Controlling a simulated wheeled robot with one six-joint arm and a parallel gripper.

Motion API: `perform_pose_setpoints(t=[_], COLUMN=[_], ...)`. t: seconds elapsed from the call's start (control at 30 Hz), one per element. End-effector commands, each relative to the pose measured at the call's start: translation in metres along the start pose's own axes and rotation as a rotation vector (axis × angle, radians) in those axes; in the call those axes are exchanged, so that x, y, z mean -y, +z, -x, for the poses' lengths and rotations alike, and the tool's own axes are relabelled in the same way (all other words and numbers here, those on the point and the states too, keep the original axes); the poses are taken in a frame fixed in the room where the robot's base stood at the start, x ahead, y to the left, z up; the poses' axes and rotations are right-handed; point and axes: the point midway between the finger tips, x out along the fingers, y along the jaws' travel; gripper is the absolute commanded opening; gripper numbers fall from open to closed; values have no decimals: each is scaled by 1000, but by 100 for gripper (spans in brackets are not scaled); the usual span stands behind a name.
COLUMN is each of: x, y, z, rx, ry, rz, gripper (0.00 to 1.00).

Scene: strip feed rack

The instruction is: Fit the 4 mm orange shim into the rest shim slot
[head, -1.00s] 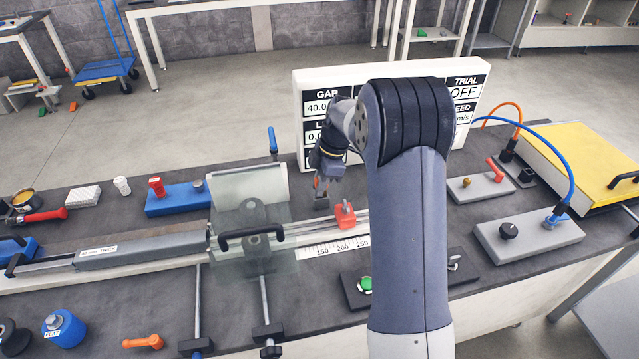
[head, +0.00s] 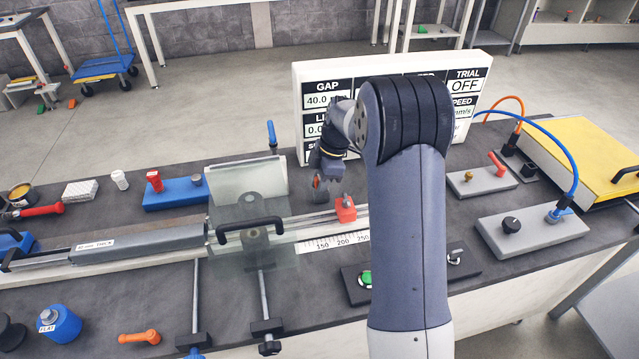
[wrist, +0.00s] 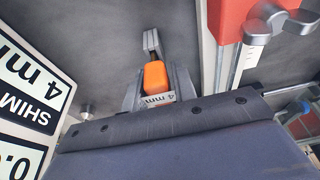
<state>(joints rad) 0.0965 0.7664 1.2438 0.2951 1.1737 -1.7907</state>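The orange shim (wrist: 155,78), labelled 4 mm, sits between the two grey fingers of my gripper (wrist: 156,84) in the wrist view. The fingers lie along its sides and appear closed on it. A narrow grey piece (wrist: 152,42) shows beyond the orange body; I cannot tell whether it belongs to the shim. In the head view my gripper (head: 325,190) hangs over the dark bench top, behind the rails and left of the red block (head: 345,209). The red block also shows in the wrist view (wrist: 232,18). I cannot make out the rest shim slot.
A display board (head: 310,75) stands close behind my gripper; its shim panel (wrist: 35,90) reads 4 mm. The rails and scale (head: 330,243) run in front. A clear guard (head: 248,180) stands to the left. Grey control boxes (head: 530,230) sit to the right.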

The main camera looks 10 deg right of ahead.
Motion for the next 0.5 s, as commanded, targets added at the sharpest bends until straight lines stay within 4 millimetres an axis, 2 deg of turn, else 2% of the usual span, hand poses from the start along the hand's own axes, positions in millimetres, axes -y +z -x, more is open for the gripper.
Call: perform_pose_setpoints(t=[0.03,0.2,0.5], x=[0,0,-1], y=[0,0,0], z=[0,0,6], rx=[0,0,0], ry=[0,0,2], rz=[0,0,0], gripper=[31,43,43])
